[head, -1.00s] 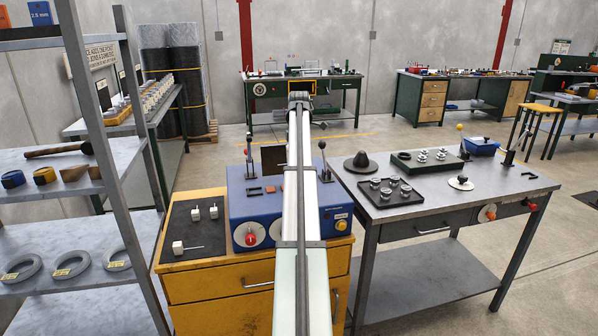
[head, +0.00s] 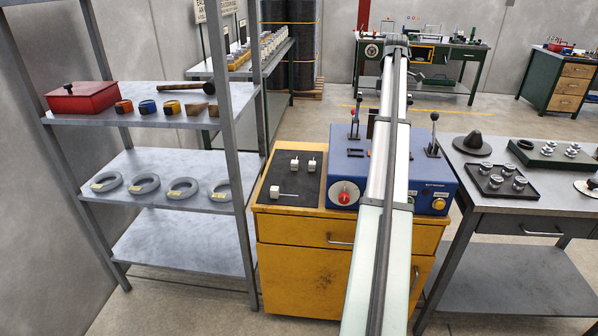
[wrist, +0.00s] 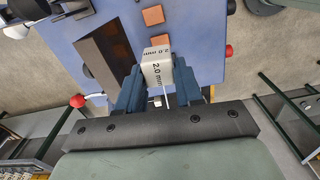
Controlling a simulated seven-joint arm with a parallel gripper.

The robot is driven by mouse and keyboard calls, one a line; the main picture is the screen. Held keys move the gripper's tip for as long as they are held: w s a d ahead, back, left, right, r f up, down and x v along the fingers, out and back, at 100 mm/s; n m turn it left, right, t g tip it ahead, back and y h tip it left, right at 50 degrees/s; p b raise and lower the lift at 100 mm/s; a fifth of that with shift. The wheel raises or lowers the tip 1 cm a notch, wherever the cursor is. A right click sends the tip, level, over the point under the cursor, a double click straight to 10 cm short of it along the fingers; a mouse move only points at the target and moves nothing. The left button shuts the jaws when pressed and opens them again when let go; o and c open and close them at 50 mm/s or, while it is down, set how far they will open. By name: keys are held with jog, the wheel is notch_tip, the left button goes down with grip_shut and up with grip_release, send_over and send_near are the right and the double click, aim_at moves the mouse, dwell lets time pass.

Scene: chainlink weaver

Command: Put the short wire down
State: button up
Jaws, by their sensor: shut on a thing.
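In the wrist view my gripper (wrist: 158,88) has its blue fingers shut on a white block marked "2.0 mm" (wrist: 157,66). A thin pale piece, apparently wire, shows below the block between the fingers; its length is hard to judge. The held block is above the blue machine (wrist: 203,35), apart from it as far as I can tell. In the head view my arm crosses in front of the blue machine (head: 345,165), and the fingers and held piece cannot be made out. The black mat (head: 300,184) to its left carries three white blocks with thin wires.
The mat lies on a yellow cabinet (head: 285,232). A grey shelf (head: 170,160) with rings and tools stands to the left. Levers with dark knobs (head: 434,118) rise from the machine. A bench (head: 480,205) with small metal parts stands to the right. The mat's lower right is bare.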

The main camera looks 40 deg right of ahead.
jog(key=w+a+f+m, duration=0.1)
jog(key=w+a+f, duration=0.35)
jog(key=a, duration=0.55)
jog(key=w+a+f+m, duration=0.1)
jog(key=w+a+f, duration=0.35)
jog(key=a, duration=0.65)
jog(key=w+a+f+m, duration=0.1)
jog(key=w+a+f, duration=0.35)
jog(key=a, duration=0.55)
jog(key=s+a+f+m, duration=0.1)
jog(key=a+f+m, duration=0.3)
jog(key=a, duration=0.9)
jog(key=a+f+m, duration=0.1)
jog(key=a+f, duration=0.4)
jog(key=a, duration=0.9)
jog(key=w+d+r+n, duration=0.1)
jog(key=w+d+n, duration=0.15)
jog(key=d, duration=0.95)
jog(key=w+d+n, duration=0.2)
jog(key=d+n, duration=0.1)
jog(key=d, duration=1)
jog(key=w+d+r+n, duration=0.1)
jog(key=w+d+n, duration=0.15)
jog(key=d, duration=0.95)
jog(key=shift+n, duration=0.4)
notch_tip(320, 180, down, 9)
jog(key=shift+s+a+r, duration=0.1)
jog(key=shift+s, duration=0.05)
